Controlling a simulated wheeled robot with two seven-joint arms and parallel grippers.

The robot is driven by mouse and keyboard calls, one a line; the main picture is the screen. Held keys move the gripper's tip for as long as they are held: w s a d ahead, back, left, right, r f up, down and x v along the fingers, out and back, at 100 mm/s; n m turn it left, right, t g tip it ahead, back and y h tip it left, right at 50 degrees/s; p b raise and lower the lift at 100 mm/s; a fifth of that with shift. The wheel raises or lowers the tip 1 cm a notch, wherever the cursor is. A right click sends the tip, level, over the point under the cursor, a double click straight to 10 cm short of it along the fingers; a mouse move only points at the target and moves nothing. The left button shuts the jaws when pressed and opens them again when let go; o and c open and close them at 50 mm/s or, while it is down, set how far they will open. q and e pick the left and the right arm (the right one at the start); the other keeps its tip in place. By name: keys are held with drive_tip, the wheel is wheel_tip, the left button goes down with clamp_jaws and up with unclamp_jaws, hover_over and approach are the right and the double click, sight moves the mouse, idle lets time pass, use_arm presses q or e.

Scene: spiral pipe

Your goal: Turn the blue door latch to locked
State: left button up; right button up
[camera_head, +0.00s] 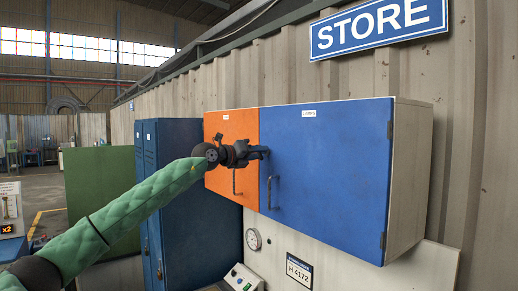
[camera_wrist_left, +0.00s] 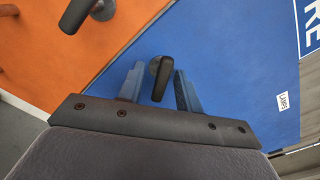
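The blue door (camera_head: 325,170) is the right door of a wall cabinet and is closed. Its dark latch (camera_wrist_left: 161,80) shows in the left wrist view as a short lever on a round base. My left gripper (camera_head: 256,153) is at the upper left edge of the blue door. In the left wrist view its two fingers (camera_wrist_left: 158,86) stand apart, one on each side of the latch lever, with visible gaps on both sides. In the head view the gripper largely hides the latch. My right gripper is not in view.
The orange door (camera_head: 229,128) adjoins on the left, with its own dark latch (camera_wrist_left: 90,14). Bar handles hang on the blue door (camera_head: 269,193) and orange door. A blue locker (camera_head: 195,225) stands below left. A gauge (camera_head: 253,239) and a sign (camera_head: 299,272) are below.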

use_arm(q)
drive_tip(key=shift+w+d, duration=0.1)
drive_tip(key=shift+d, duration=0.15)
drive_tip(key=shift+c, duration=0.2)
clamp_jaws()
